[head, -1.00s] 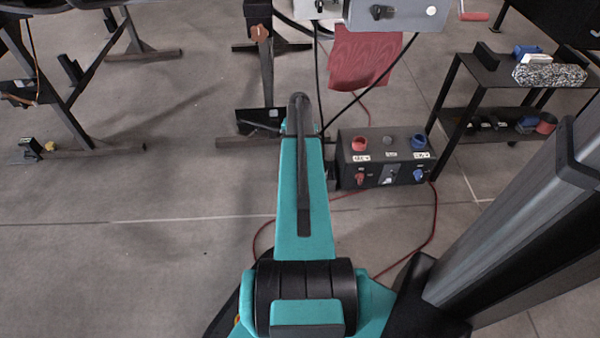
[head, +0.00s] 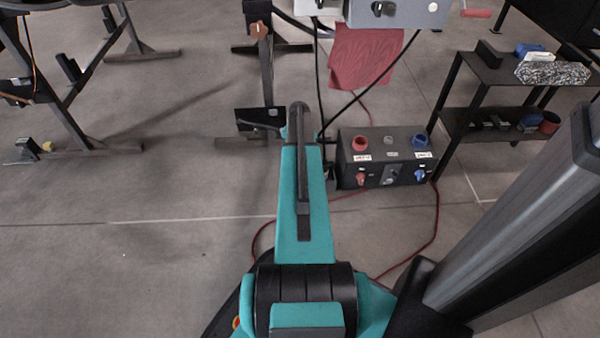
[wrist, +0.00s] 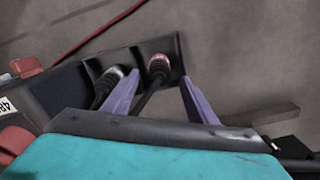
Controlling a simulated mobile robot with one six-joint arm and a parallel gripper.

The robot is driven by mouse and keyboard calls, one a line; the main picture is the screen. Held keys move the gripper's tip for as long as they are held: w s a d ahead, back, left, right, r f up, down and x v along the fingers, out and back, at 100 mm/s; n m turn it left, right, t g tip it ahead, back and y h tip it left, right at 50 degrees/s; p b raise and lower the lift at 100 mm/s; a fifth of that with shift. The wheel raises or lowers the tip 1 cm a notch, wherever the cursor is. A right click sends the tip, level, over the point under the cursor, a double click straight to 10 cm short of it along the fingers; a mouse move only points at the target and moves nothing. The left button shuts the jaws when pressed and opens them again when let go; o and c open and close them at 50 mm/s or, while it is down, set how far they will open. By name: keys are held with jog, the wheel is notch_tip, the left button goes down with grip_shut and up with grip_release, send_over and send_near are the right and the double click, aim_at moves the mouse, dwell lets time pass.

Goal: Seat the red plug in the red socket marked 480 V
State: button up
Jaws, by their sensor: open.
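The red socket (head: 360,143) is an open red ring on top of the dark box, with a white label below it. Contact cannot be told. The head view hides the gripper behind my arm.
A second dark plug (wrist: 107,84) sits close beside the left finger. A blue socket (head: 419,141) is on the box's right, with red and blue knobs on its front. A dark shelf cart (head: 490,80) stands to the right. A red cable lies on the floor.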

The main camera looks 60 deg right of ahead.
jog(key=shift+f+b, duration=0.55)
jog(key=shift+f, duration=0.95)
jog(key=shift+c, duration=0.2)
grip_shut()
